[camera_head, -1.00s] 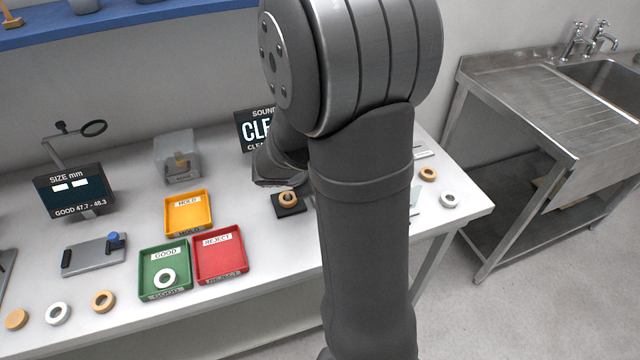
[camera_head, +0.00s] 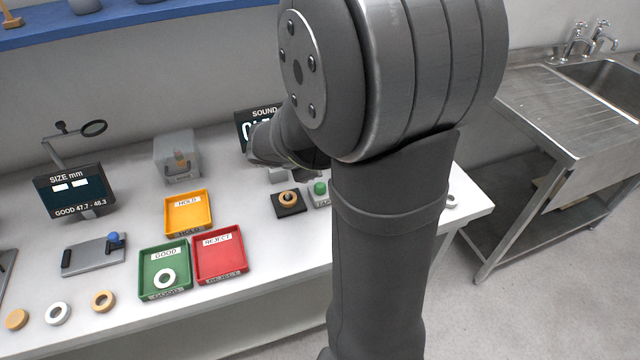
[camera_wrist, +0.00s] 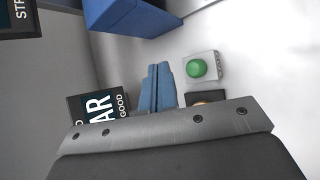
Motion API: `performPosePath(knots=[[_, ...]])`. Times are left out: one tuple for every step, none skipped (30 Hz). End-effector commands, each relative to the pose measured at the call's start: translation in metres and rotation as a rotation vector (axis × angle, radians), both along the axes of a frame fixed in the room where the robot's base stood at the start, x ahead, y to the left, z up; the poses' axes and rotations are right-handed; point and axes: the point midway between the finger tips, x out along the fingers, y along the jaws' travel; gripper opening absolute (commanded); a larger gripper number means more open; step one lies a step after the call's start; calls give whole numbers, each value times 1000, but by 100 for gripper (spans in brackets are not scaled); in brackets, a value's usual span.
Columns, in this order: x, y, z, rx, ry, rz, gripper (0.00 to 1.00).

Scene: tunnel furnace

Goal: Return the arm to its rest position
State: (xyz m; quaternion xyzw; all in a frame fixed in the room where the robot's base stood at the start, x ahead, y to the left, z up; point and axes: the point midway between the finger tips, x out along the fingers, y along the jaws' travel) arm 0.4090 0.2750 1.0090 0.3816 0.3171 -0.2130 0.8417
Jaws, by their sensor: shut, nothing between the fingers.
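My gripper shows in the wrist view, where its two blue fingers (camera_wrist: 157,88) lie together, shut and empty. In the head view my arm covers much of the right of the bench and I cannot make out the fingers. An orange ring (camera_head: 288,205) lies on a black pad (camera_head: 282,213) on the bench below my wrist. A box with a green button (camera_head: 320,188) is just right of the pad; the button also shows in the wrist view (camera_wrist: 197,68). The gripper appears clear of both.
A green GOOD tray (camera_head: 147,260) holds a white ring (camera_head: 165,279). A red REJECT tray (camera_head: 220,265) and yellow HOLD tray (camera_head: 188,215) look empty. A sound display (camera_head: 243,132) stands behind my wrist. A steel sink bench (camera_head: 560,110) is at right.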

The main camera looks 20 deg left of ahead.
Motion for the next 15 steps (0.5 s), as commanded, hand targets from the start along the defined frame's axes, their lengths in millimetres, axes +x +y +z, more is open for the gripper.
performPosePath(knots=[[0,0,0,0,0,0,0],[0,0,0,0,0,0,0],[0,0,0,0,0,0,0],[0,0,0,0,0,0,0],[0,0,0,0,0,0,0],[0,0,0,0,0,0,0],[0,0,0,0,0,0,0],[0,0,0,0,0,0,0],[0,0,0,0,0,0,0],[0,0,0,0,0,0,0],[0,0,0,0,0,0,0],[0,0,-1,0,0,0,0],[0,0,-2,0,1,-1,0],[0,0,-3,0,1,-1,0],[0,0,-5,-1,2,0,0]])
